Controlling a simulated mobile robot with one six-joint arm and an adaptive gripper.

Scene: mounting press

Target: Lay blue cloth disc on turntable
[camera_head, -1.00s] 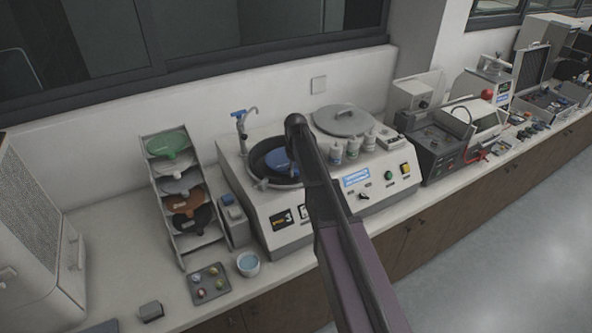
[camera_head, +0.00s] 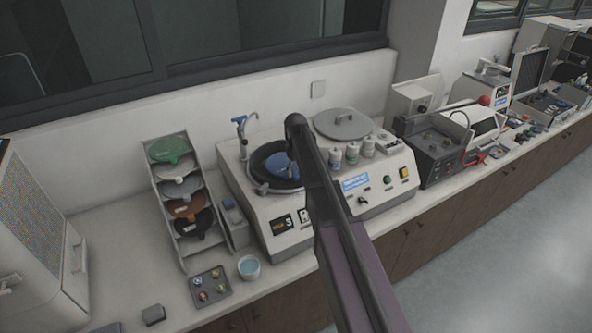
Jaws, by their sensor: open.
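The blue cloth disc (camera_head: 282,167) shows in the head view inside the round bowl of the polishing machine, over the dark turntable (camera_head: 263,163). Its right side is hidden behind my arm. I cannot tell whether it lies flat or touches the turntable all round. My arm (camera_head: 325,190) reaches from the lower right up to the bowl. My gripper is hidden behind the arm, so its fingers and their hold on the disc do not show.
A blue-topped tap (camera_head: 240,122) stands behind the bowl. A rack (camera_head: 183,258) of coloured discs, a cup (camera_head: 249,267) and a small tray (camera_head: 210,286) stand left and in front.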

